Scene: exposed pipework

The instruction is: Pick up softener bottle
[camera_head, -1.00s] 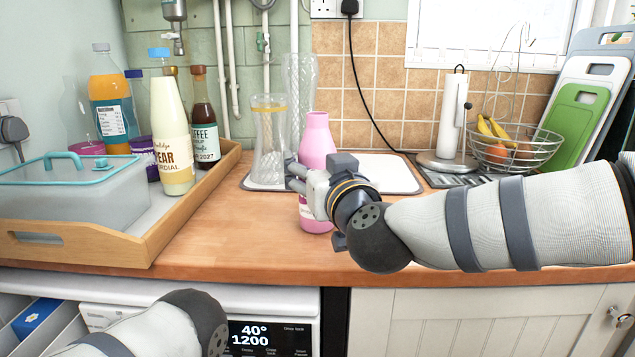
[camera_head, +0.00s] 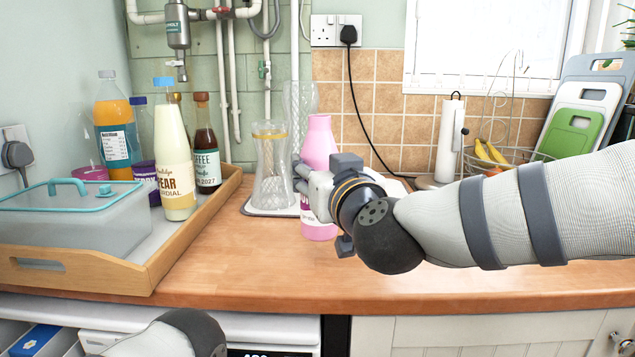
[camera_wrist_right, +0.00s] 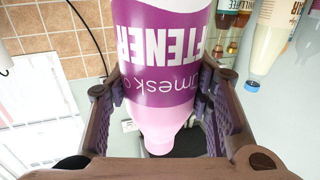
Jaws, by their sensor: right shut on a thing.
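The softener bottle (camera_head: 319,140) is pink with a purple label and stands upright in the head view, in front of the glass vases. My right gripper (camera_head: 304,180) is shut around its middle from the right and covers part of it. The bottle's base looks a little above the wooden counter. In the right wrist view the bottle (camera_wrist_right: 165,60) fills the space between the two fingers of my right gripper (camera_wrist_right: 160,100), its label upside down in the picture. Part of my left arm shows at the lower left, but its gripper is out of view.
A wooden tray (camera_head: 85,272) at the left holds several bottles and a lidded clear box (camera_head: 75,220). Glass vases (camera_head: 271,170) stand close behind the softener bottle. A paper towel roll (camera_head: 449,140) and a wire fruit basket (camera_head: 505,155) are behind my right arm. The counter front (camera_head: 235,275) is clear.

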